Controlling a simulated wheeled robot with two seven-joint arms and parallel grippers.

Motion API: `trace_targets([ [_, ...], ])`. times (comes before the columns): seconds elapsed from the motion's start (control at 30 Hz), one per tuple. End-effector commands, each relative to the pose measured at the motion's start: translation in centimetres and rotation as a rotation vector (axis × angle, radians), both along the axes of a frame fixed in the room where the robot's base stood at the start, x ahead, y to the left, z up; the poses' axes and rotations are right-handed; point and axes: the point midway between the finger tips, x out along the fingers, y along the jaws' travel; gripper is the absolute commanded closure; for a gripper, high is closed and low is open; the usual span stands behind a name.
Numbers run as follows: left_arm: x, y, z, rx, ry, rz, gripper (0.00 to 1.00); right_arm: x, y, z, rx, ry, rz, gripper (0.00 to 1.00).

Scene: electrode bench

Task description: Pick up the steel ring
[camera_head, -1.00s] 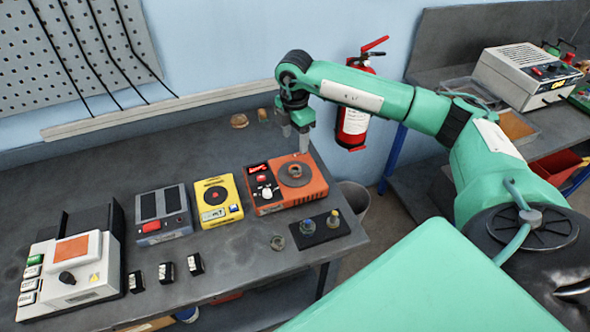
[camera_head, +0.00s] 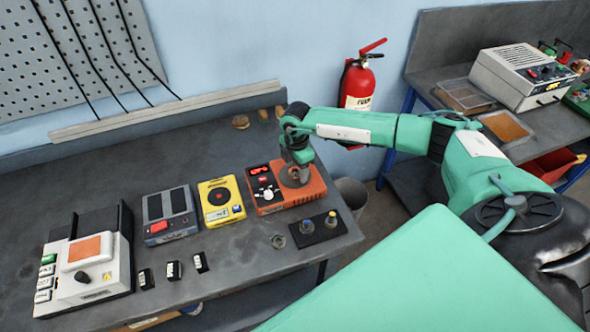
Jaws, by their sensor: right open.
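A small grey ring (camera_head: 278,241), which looks like the steel ring, lies flat on the dark bench top in front of the orange device (camera_head: 262,205). It is just left of a black plate (camera_head: 326,236) with two short posts. My right gripper (camera_head: 296,180) points down over the round dark plate on top of the orange device, behind the ring and apart from it. It is open; the arm link partly hides the fingers, and whether they touch the device is unclear. My left gripper is out of view.
A yellow device (camera_head: 220,203), a grey device with a red button (camera_head: 168,214) and a white unit with an orange screen (camera_head: 85,265) stand to the left. Several small black-and-white blocks (camera_head: 173,270) lie in front. The bench's right edge is close to the black plate.

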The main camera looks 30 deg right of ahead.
Motion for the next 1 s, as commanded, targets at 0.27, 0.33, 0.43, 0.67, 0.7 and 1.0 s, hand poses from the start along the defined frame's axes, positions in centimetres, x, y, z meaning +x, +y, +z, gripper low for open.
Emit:
trace_targets([
  [0.27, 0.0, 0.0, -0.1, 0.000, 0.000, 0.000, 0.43, 0.0, 0.0, -0.1, 0.000, 0.000, 0.000, 0.57],
  [0.33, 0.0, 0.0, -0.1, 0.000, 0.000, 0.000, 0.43, 0.0, 0.0, 0.0, 0.000, 0.000, 0.000, 0.71],
  [0.43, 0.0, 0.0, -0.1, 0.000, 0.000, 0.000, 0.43, 0.0, 0.0, 0.0, 0.000, 0.000, 0.000, 0.90],
  [0.67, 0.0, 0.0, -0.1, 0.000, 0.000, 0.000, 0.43, 0.1, 0.0, 0.0, 0.001, -0.001, 0.000, 0.91],
  [0.7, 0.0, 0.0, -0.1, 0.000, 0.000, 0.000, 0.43, 0.1, 0.0, 0.1, 0.001, -0.001, 0.000, 0.91],
  [1.0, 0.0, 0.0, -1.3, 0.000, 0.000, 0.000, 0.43, 0.1, 0.0, 2.7, 0.001, -0.004, 0.002, 0.91],
])
